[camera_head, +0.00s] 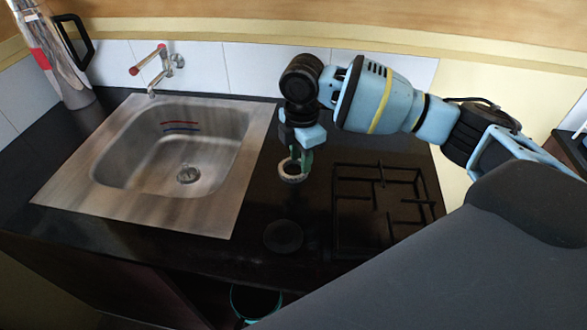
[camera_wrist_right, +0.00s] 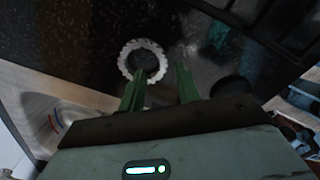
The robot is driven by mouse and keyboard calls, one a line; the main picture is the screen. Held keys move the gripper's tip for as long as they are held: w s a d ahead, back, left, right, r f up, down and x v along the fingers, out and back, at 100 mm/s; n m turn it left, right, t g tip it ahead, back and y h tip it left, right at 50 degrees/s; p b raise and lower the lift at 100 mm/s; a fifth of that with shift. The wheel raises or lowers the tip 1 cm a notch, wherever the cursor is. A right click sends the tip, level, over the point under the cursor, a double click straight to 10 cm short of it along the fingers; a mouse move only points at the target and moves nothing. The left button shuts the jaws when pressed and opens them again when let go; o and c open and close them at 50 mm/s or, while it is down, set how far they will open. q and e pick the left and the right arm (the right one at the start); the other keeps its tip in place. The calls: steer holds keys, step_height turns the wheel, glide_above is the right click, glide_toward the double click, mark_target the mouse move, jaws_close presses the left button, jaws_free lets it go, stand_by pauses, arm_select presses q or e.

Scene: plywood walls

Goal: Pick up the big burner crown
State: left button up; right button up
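The burner crown (camera_head: 291,178), a pale toothed ring with a dark centre, lies on the black counter between the sink and the hob. It also shows in the right wrist view (camera_wrist_right: 127,62), ahead of my fingers. My right gripper (camera_head: 297,160) points down at the ring from behind it. In the right wrist view the green fingers of my right gripper (camera_wrist_right: 162,74) stand apart, with a gap between them. The left finger overlaps the ring's near edge and the right finger is outside it. I cannot tell whether they touch it. My left gripper is not in view.
A black hob grate (camera_head: 378,205) is right of the ring. A black round disc (camera_head: 283,236) lies nearer the counter's front edge. A steel sink (camera_head: 130,185) with a tap (camera_head: 157,68) is at left, with a tall metal jug (camera_head: 55,60) behind. A teal-rimmed round thing (camera_head: 236,303) shows below the counter.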

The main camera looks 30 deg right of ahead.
mark_target(300, 176)
step_height(300, 176, down, 4)
steer(key=shift+s+f, duration=0.15)
steer(key=shift+f, duration=0.1)
jaws_close()
